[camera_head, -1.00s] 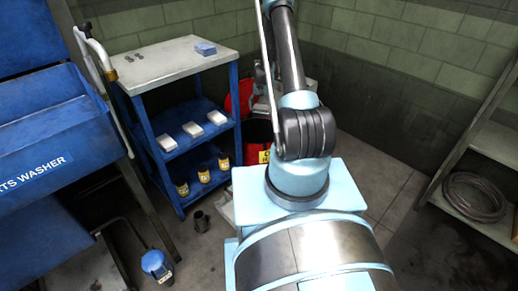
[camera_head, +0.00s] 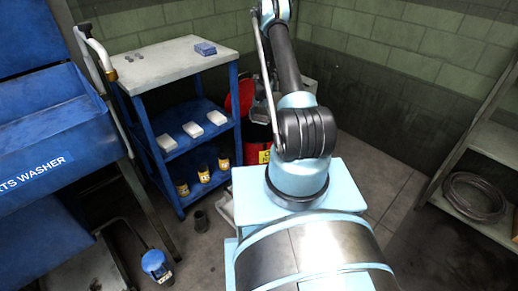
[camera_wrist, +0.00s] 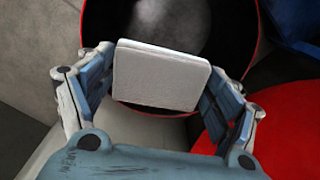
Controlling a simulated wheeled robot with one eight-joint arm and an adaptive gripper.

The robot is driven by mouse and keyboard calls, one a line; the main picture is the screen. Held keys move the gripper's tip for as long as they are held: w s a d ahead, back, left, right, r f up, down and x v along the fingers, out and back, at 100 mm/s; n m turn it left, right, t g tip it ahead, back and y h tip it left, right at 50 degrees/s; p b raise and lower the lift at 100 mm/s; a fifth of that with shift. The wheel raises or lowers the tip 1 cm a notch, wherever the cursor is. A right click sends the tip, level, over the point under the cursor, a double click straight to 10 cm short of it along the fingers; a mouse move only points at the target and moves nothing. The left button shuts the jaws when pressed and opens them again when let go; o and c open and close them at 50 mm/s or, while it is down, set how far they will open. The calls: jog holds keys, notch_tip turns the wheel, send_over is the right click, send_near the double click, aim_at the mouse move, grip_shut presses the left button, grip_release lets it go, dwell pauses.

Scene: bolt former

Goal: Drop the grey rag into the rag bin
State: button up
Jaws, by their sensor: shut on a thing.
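The grey rag (camera_wrist: 160,80) is a pale, flat, folded pad in the wrist view. My gripper (camera_wrist: 158,68) is shut on it, with a finger at each side edge. Behind the rag is the round mouth of the rag bin (camera_wrist: 255,35), with a red rim and a dark inside. The rag overlaps the opening in this view; its exact height over the rim I cannot tell. In the head view the red bin (camera_head: 256,134) stands beside the blue cart, partly hidden by my arm. Its red lid (camera_wrist: 285,110) is open, to the right in the wrist view.
A blue cart (camera_head: 135,80) with a pale top stands left of the bin. It carries a blue folded stack (camera_head: 205,48), white pads (camera_head: 192,129) and several jars. A parts washer (camera_head: 50,140) is at left, a shelf with a coiled hose (camera_head: 472,197) at right.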

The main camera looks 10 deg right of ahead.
jog(key=shift+f, duration=0.25)
jog(key=o, duration=1)
jog(key=shift+o, duration=0.2)
notch_tip(320, 180, up, 12)
dwell(0.4)
